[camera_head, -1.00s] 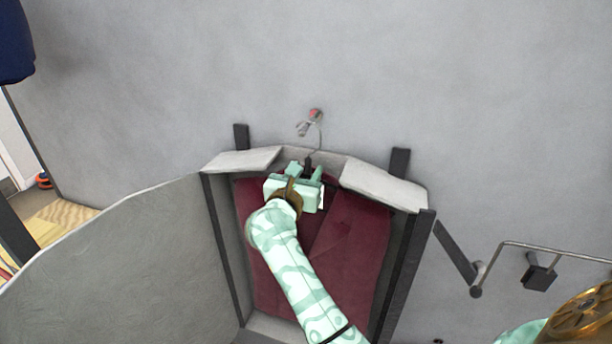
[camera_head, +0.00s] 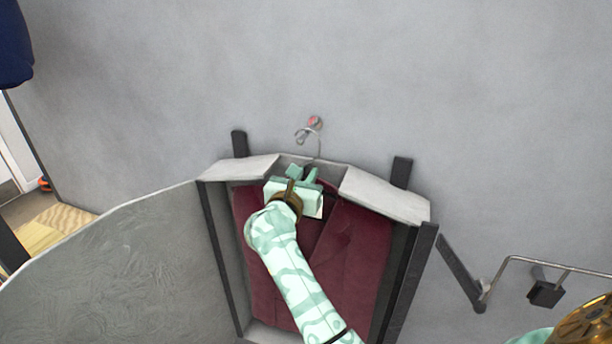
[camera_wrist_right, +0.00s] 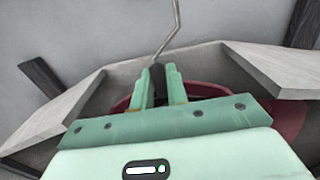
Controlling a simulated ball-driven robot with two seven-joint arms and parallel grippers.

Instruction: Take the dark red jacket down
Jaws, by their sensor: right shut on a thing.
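The dark red jacket (camera_head: 350,262) hangs upright inside a grey open-fronted case against the wall. Its thin metal hanger hook (camera_head: 305,134) rises through the gap in the case's top, close beside a red-tipped wall peg (camera_head: 315,122); I cannot tell whether it rests on the peg. My right gripper (camera_head: 304,174) is at the jacket's neck, shut on the dark hanger neck. The right wrist view shows the neck (camera_wrist_right: 157,71) at the fingertips (camera_wrist_right: 160,82), the wire running up from it, and red cloth (camera_wrist_right: 205,89) behind. My arm hides part of the jacket. My left gripper is out of view.
The grey case has pale top flaps (camera_head: 385,193) on both sides of the gap, dark side posts (camera_head: 408,275) and a large grey panel (camera_head: 110,265) at left. A metal rail (camera_head: 545,262) sticks out at right. Wall above is clear.

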